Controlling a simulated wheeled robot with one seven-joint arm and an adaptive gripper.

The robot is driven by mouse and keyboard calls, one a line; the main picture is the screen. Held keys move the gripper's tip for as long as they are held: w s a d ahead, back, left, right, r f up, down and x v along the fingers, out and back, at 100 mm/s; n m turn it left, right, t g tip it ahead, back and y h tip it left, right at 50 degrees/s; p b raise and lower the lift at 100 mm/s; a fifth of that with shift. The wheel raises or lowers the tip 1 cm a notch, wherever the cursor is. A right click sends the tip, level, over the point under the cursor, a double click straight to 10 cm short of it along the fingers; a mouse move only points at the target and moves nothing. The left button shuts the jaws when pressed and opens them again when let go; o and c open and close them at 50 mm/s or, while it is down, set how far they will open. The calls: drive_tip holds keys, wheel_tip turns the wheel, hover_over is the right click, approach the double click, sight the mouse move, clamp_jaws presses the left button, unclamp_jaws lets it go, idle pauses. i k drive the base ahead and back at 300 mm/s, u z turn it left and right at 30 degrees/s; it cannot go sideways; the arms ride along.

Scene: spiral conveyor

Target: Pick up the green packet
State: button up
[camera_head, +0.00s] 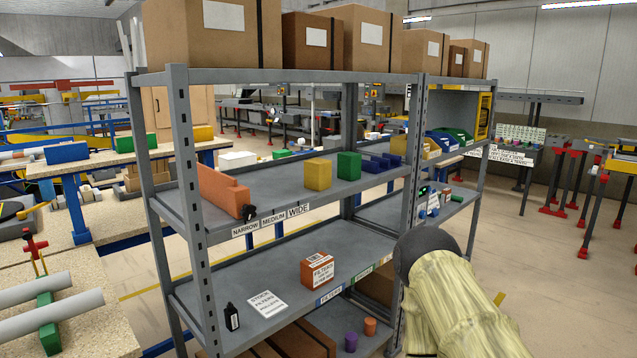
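No thing is clearly recognisable as a green packet. A green block (349,165) stands upright on the upper shelf (270,197) of the grey rack, just right of a yellow block (318,174). A flat green item (283,154) shows behind them, small and hard to make out. A green bin-like shape (459,134) is on the right-hand rack bay. My gripper is not in view. A pale yellow ribbed form with a dark grey end (468,308) fills the lower right and hides part of the rack; I cannot tell whether it is my arm.
An orange block (224,191) and a black clamp-like item (249,213) sit at the shelf's left end. An orange labelled box (317,269) is on the shelf below. Grey posts (415,195) stand at the shelf ends. Cardboard boxes (208,33) crowd the top. Open floor (560,270) lies right.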

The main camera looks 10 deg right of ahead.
sight(349, 165)
drive_tip(key=u, duration=0.05)
drive_tip(key=k, duration=0.5)
drive_tip(key=z, duration=0.9)
drive_tip(key=i, duration=2.1)
drive_tip(key=u, duration=0.9)
